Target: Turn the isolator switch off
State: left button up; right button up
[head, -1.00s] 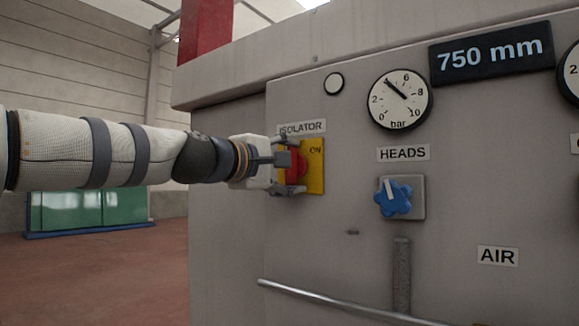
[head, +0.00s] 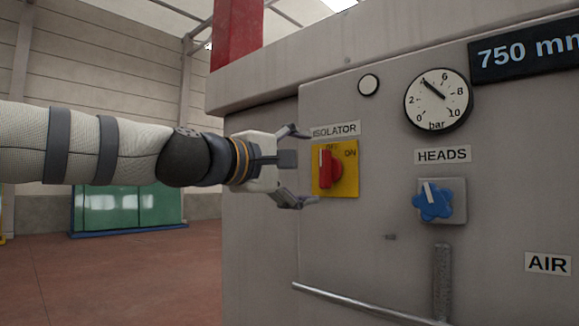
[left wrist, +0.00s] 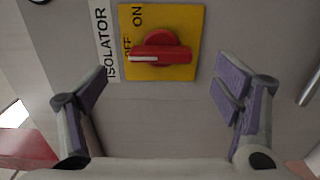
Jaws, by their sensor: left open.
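The isolator switch is a red knob (head: 331,168) on a yellow plate (head: 350,188) under the ISOLATOR label (head: 335,130). Its white mark points up in the head view, at the partly covered OFF lettering; ON is to the right. In the left wrist view the red knob (left wrist: 158,48) lies lengthwise across the picture, its white mark pointing left at OFF. My left gripper (head: 311,168) is open and empty, just left of the switch and apart from it. Both fingers show in the left wrist view (left wrist: 163,84), with nothing between them. My right gripper is in neither view.
The grey machine panel carries a blue HEADS knob (head: 433,201), a bar gauge (head: 438,99) and a 750 mm display (head: 525,55). A metal bar (head: 350,304) runs along the panel below. Open floor (head: 150,280) lies to the left.

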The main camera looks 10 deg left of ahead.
pick_arm(q)
jog(key=v, duration=0.5)
jog(key=shift+s+a, duration=0.15)
jog(key=shift+s, duration=0.05)
jog(key=shift+f, duration=0.1)
